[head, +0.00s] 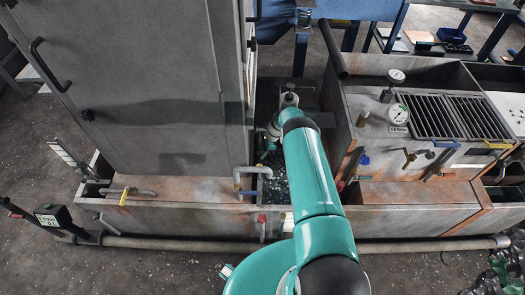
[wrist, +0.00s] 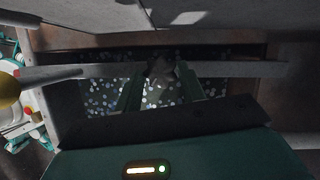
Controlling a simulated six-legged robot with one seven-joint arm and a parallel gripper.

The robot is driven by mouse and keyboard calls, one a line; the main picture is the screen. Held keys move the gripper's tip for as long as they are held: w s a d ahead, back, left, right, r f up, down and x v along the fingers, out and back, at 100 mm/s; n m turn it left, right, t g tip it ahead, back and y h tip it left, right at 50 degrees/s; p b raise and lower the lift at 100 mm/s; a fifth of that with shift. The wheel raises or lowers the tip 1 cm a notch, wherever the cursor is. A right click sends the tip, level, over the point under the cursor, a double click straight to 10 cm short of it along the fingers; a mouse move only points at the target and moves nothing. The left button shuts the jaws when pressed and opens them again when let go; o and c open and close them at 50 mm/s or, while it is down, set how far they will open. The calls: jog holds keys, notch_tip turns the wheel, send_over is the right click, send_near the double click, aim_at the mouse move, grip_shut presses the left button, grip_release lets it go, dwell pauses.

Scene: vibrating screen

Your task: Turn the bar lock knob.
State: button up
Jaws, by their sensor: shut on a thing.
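In the wrist view, a small dark lobed knob (wrist: 161,67) sits at the middle of a long flat grey bar (wrist: 225,70) that runs across the picture. My gripper (wrist: 161,84) reaches up to it, with one green finger on each side, and is shut on the knob. The contact itself is dark and partly hidden. In the head view, my green arm reaches into the gap between the tall grey cabinet and the rusty tank. The knob cannot be made out there, and my gripper (head: 268,142) shows only in part beside the wrist.
The tall grey cabinet (head: 150,90) stands close on the left. The rusty tank (head: 400,150), with gauges (head: 398,113), a grate (head: 460,115) and valves, stands on the right. A bent grey pipe (head: 250,176) rises near my arm. A long pipe (head: 180,243) runs along the front.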

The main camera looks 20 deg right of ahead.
jog(key=o, duration=1)
jog(key=shift+c, duration=0.2)
